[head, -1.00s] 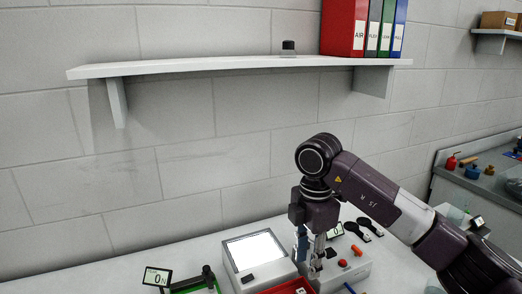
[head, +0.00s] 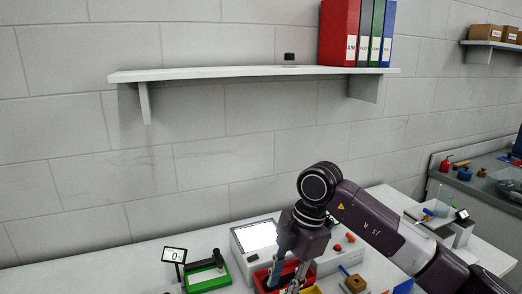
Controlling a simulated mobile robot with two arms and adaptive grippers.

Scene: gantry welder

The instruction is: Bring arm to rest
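My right arm comes in from the right, dark purple with a pale section, and bends downward at its wrist. My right gripper (head: 286,277) points down at the front of the worktable, over or in front of a red tray (head: 262,279). Its two fingers look spread apart, and I see nothing held between them. The fingertips are close to the bottom edge of the picture, so whether they touch the tray is unclear. My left gripper is not in view.
A white device with a bright screen (head: 259,237) stands behind the gripper. A green frame (head: 208,276) and a small display (head: 174,254) are to its left. A wooden block (head: 355,284) lies to the right. A wall shelf (head: 230,74) with binders (head: 341,30) hangs above.

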